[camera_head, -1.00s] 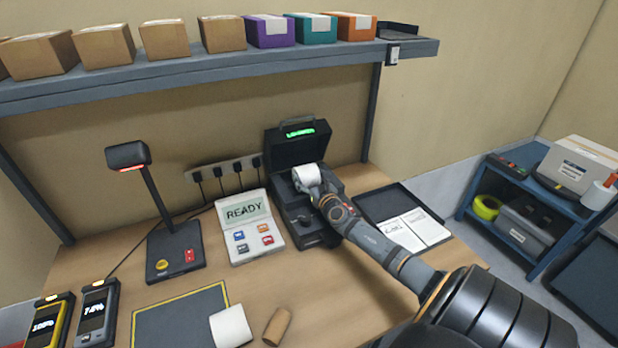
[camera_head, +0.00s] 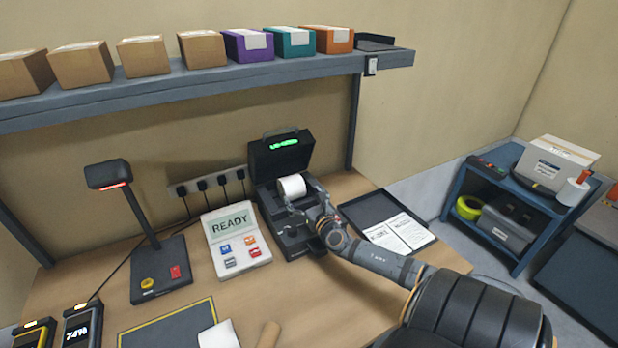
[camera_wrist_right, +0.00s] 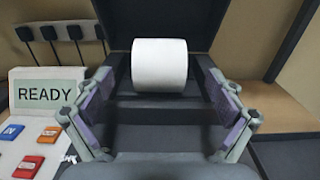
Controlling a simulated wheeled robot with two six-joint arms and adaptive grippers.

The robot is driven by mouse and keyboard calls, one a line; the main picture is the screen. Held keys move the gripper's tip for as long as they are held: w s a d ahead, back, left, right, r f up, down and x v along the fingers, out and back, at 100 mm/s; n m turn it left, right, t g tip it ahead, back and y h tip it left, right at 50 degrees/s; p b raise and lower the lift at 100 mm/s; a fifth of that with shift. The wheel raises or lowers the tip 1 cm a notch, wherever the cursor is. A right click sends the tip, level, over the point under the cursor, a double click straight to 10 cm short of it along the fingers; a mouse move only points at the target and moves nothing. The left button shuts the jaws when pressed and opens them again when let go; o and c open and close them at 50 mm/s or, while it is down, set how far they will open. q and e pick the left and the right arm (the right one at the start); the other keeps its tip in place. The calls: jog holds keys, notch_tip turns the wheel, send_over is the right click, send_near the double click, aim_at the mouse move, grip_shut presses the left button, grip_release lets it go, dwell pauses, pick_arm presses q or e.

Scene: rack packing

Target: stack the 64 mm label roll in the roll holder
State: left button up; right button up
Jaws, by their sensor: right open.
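A white label roll (camera_head: 291,186) lies on its side in the open black label printer (camera_head: 278,154), at its roll holder. The roll also shows in the right wrist view (camera_wrist_right: 159,65), at the top middle between my fingers. My right gripper (camera_head: 306,203) is open just in front of the roll, its fingers (camera_wrist_right: 158,103) spread to either side and not touching it. Another white roll (camera_head: 218,336) lies at the front of the table, cut by the picture's lower edge. I cannot read the width of either roll. My left gripper is out of view.
A READY panel (camera_head: 236,240) stands left of the printer, with a scanner stand (camera_head: 160,268) beyond it. A black tray with papers (camera_head: 391,226) lies to the right. A brown core (camera_head: 268,334) lies near the front. A shelf (camera_head: 190,84) with boxes hangs above.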

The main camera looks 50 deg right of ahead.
jog(key=shift+v, duration=2.8)
